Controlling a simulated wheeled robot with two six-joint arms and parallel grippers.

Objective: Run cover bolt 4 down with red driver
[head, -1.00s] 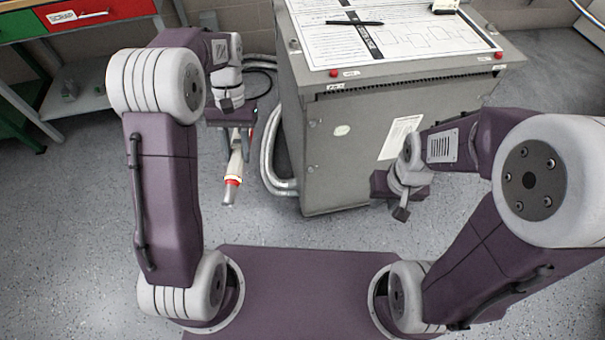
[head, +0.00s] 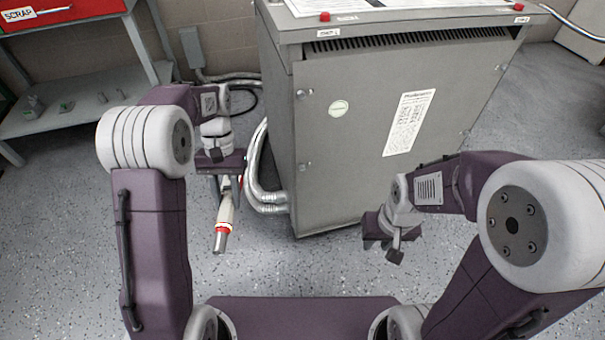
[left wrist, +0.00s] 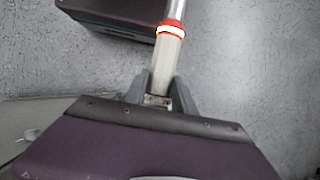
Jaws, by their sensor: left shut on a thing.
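The red driver (head: 224,222), a pale tool with a red and white band and a metal tip, is held in my left gripper (head: 227,182). Its tip points down toward the floor, left of the cabinet. In the left wrist view the driver (left wrist: 167,62) sits between the two grey fingers of my left gripper (left wrist: 158,92). The grey cabinet cover (head: 350,165) faces me, with small bolts near its corners, one at upper left (head: 300,93) and one at lower left (head: 304,167). I cannot tell which is bolt 4. My right gripper (head: 384,248) is before the cover's lower right; its jaws are unclear.
Grey conduits (head: 262,185) curve down the cabinet's left side, close to the driver. A shelf with small parts (head: 95,112) and a red SCRAP bin (head: 70,15) stand at the left. The floor before the cabinet is clear.

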